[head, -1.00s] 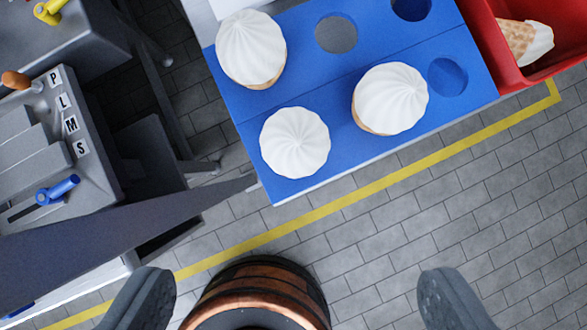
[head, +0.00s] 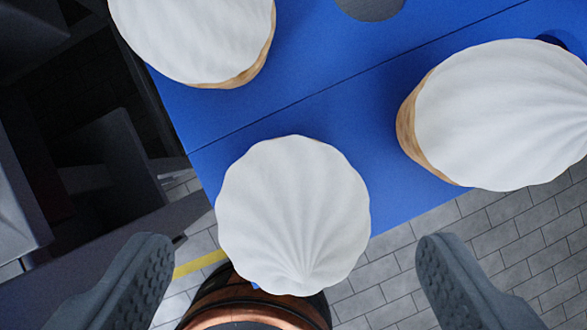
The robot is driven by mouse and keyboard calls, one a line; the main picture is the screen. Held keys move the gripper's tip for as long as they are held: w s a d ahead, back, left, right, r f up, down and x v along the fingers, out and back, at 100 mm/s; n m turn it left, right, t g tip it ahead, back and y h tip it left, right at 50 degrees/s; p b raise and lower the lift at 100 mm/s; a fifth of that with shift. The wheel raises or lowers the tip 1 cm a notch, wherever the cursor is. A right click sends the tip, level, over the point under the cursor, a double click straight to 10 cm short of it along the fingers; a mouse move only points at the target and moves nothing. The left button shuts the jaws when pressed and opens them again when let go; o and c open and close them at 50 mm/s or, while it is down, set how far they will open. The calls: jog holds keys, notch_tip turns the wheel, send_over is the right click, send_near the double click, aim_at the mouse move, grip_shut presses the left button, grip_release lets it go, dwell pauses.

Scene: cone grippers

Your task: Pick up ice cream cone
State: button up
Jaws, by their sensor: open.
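An ice cream cone (head: 293,212) with white swirled cream stands at the near corner of the blue holder board (head: 300,115), seen from above. Its wafer part is hidden under the cream. My gripper (head: 295,270) is open, with one grey finger on each side at the bottom of the view. The cone's cream lies between and slightly above the fingertips in the picture, with gaps on both sides. A second cone (head: 505,115) stands to the right and a third cone (head: 195,35) at the upper left; some brown wafer shows on both.
An empty round hole (head: 370,6) shows in the board at the top. A wooden barrel (head: 255,305) stands low below the near cone. Dark grey machinery (head: 90,170) is on the left. Grey brick floor (head: 500,240) lies at the lower right.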

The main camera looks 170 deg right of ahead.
jog(key=x, duration=0.4)
jog(key=shift+w+a+f, duration=0.1)
jog(key=shift+w+f, duration=0.2)
jog(key=c, duration=0.8)
jog(key=shift+r, duration=0.2)
